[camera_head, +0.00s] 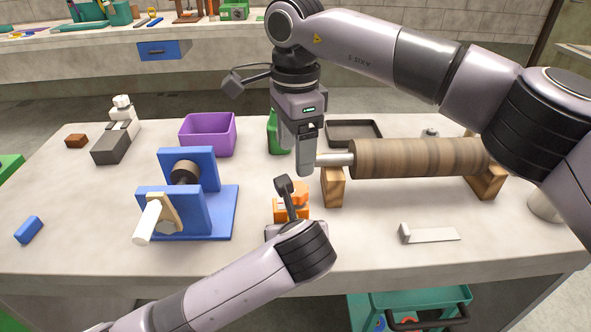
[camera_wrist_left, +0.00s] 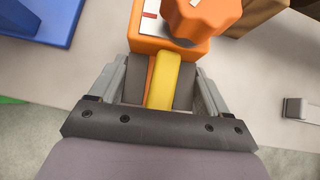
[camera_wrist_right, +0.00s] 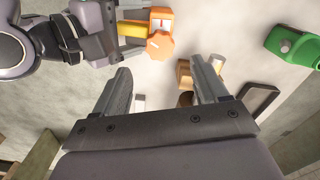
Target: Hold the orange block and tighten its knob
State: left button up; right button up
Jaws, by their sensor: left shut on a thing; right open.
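The orange block (camera_head: 281,214) stands on the table in front of the roller's left end, with its orange knob (camera_head: 301,192) on top. In the left wrist view my left gripper (camera_wrist_left: 160,82) is shut on the block's yellow handle (camera_wrist_left: 164,75); the block body (camera_wrist_left: 150,46) and knob (camera_wrist_left: 202,18) lie just beyond the fingers. My left wrist hides part of the block in the head view. My right gripper (camera_head: 306,160) points down, open and empty, above and behind the block. The right wrist view shows the knob (camera_wrist_right: 160,45) ahead, apart from its fingers.
A blue stand with a crank (camera_head: 222,212) is left of the block. A striped roller (camera_head: 420,158) on wooden supports is to the right. A purple bin (camera_head: 208,136), a green item (camera_head: 273,135) and a dark tray (camera_head: 354,124) stand behind. A pale bracket (camera_head: 430,235) lies front right.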

aim_at(297, 189)
notch_tip(297, 189, up, 4)
dwell(0.5)
notch_tip(297, 189, down, 12)
jog(key=m, duration=0.6)
jog(key=shift+d+f, duration=0.15)
jog(key=shift+f, duration=0.05)
dwell(0.4)
